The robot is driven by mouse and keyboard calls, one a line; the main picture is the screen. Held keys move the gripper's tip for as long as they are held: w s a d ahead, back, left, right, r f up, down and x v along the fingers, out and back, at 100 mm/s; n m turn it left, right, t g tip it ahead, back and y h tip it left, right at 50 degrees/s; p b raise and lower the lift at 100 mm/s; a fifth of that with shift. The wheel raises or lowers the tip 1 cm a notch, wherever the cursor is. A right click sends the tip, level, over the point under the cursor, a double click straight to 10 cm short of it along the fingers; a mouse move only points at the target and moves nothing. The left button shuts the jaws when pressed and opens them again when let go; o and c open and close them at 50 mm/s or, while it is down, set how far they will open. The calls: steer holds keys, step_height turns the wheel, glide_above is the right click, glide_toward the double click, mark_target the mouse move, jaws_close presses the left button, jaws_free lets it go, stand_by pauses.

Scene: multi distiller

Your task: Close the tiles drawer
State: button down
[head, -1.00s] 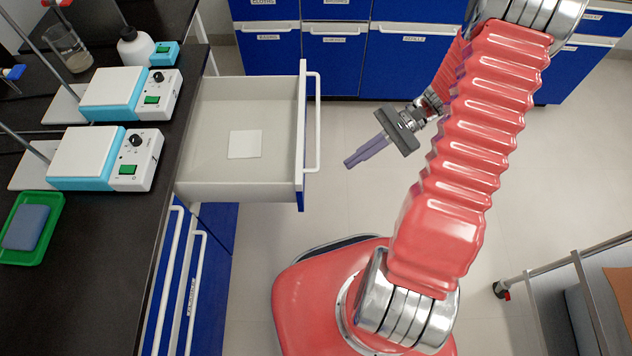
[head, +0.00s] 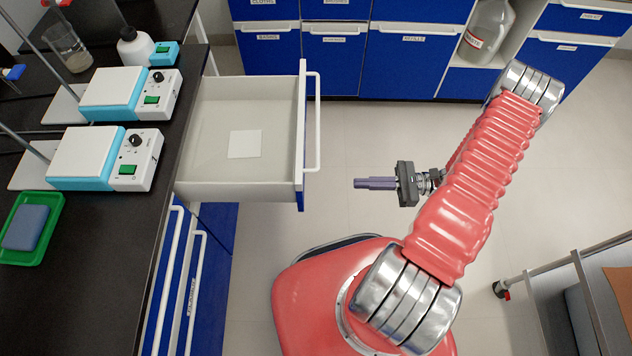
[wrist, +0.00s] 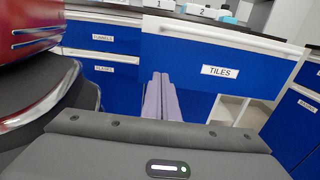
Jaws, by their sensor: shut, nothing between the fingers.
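The tiles drawer (head: 240,180) stands pulled out from the bench on the left in the head view, with one white tile (head: 244,144) lying inside. Its white bar handle (head: 316,125) runs along its front. In the wrist view its blue front (wrist: 185,60) carries a label reading TILES. My gripper (head: 356,183) is to the right of the drawer front, apart from it, with its fingers pointing left toward it. The fingers are shut and empty, and they also show in the wrist view (wrist: 161,78), in front of the lower left part of the drawer front.
The black bench top (head: 110,240) on the left holds two hot plates, a green tray (head: 42,252) and glassware. Blue cabinets (head: 410,60) line the back. A metal cart (head: 575,290) stands at the lower right. The floor between drawer and cabinets is clear.

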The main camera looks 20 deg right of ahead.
steer(key=shift+a, duration=0.15)
steer(key=x, duration=1.3)
steer(key=shift+a, duration=0.3)
steer(key=shift+w+a, duration=0.1)
steer(key=shift+w, duration=0.1)
